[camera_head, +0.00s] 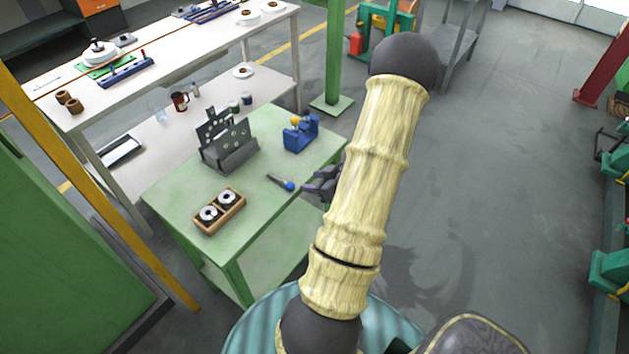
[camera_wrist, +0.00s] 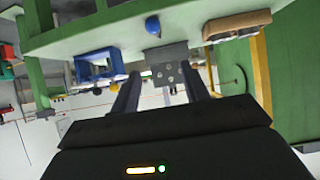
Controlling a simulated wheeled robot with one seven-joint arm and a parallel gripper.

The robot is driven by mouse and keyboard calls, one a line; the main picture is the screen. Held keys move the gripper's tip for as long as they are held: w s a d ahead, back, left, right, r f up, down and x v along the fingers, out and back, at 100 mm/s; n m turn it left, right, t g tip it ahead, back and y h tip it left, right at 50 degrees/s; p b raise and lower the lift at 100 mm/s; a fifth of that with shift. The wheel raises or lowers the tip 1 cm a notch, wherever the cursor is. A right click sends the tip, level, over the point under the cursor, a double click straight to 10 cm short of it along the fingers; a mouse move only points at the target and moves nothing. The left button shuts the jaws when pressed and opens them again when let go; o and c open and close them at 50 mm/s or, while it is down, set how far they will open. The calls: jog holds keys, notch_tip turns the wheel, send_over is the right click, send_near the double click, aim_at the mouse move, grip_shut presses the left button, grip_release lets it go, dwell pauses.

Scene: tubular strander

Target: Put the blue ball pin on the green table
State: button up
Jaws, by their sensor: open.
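The blue ball pin (camera_head: 288,185) lies on the green table (camera_head: 180,187), close to the table's right edge. Its blue ball end points toward my gripper, and its dark shaft points up and left. My gripper (camera_head: 325,184) is just off that edge, to the right of the pin and apart from it. My arm partly hides the gripper in the head view. In the wrist view, my gripper (camera_wrist: 160,75) shows two spread fingers with nothing between them. The pin's blue ball (camera_wrist: 153,25) shows there beyond the fingertips, above the gap, near the table edge.
A grey plate stand (camera_head: 228,143), a blue holder (camera_head: 301,134) with a yellow-topped piece and a wooden tray (camera_head: 220,212) with two spools stand on the green table. Bare tabletop surrounds the pin. A green post (camera_head: 332,60) rises behind. A white bench is at the left.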

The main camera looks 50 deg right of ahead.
jog(key=shift+w, duration=0.1)
jog(key=w+a+r+g+h, duration=0.3)
jog(key=w+a+r+g, duration=0.35)
jog(key=a, duration=0.55)
jog(key=s+a+r+g+y, duration=0.1)
jog(key=s+a+r, duration=0.2)
jog(key=a, duration=0.6)
jog(key=s+a+r+g+y, duration=0.1)
jog(key=s+a+r, duration=0.2)
jog(key=a, duration=0.7)
jog(key=shift+s+a+r+m, duration=0.2)
jog(key=shift+a+r+m, duration=0.1)
jog(key=shift+m, duration=0.1)
jog(key=shift+g, duration=0.25)
